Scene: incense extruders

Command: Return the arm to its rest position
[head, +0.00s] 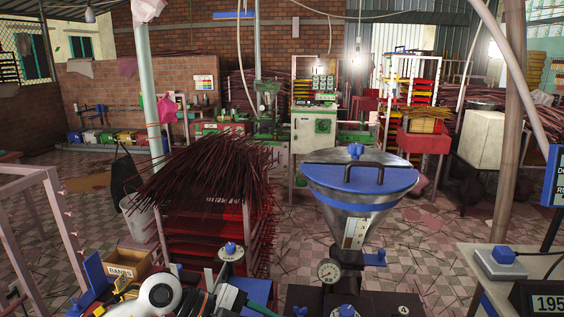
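Neither of my grippers shows in the head view. A white rounded part with a dark round centre (159,295) is at the bottom edge, left of the middle; I cannot tell whether it is part of my arm or a tool. The steel hopper (350,207) stands right of the middle with its blue lid (360,180) on. A round dial gauge (329,271) sits below it.
A red rack (205,222) heaped with dark incense sticks (215,170) stands at the left centre. A cardboard box (128,277) and blue parts are at the lower left. A bench (530,265) with a display (548,302) is at the lower right. Tiled floor lies open behind.

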